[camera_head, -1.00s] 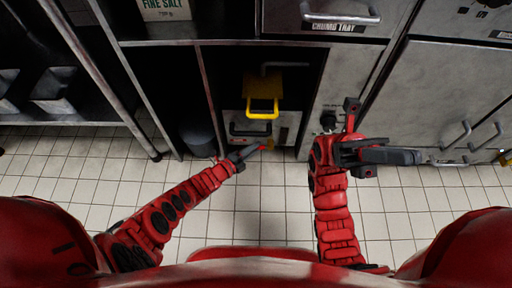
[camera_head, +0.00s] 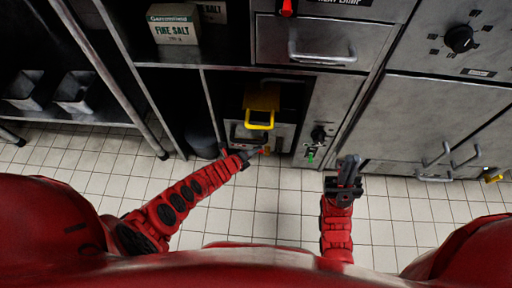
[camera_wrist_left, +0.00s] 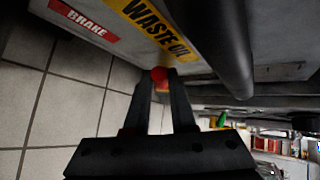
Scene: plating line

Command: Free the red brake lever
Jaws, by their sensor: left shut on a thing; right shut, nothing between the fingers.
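The red brake lever shows in the left wrist view as a round red knob (camera_wrist_left: 159,74) between my left fingertips. The knob is small in the head view (camera_head: 266,150), low at the front of the unit under the counter. My left gripper (camera_head: 257,153) is shut on it, and its fingers also show in the left wrist view (camera_wrist_left: 160,84). The lever's shaft is mostly hidden. A red "BRAKE" label (camera_wrist_left: 84,18) is on the panel beside it. My right gripper (camera_head: 348,165) is shut and empty, above the floor to the right.
A yellow handle (camera_head: 260,117) and a dark bar (camera_wrist_left: 207,40) are close to the lever. A yellow "WASTE OIL" label (camera_wrist_left: 155,28) is on the unit. A drawer (camera_head: 318,42) is above, and metal cabinets (camera_head: 440,115) stand right. The tiled floor (camera_head: 270,205) is clear.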

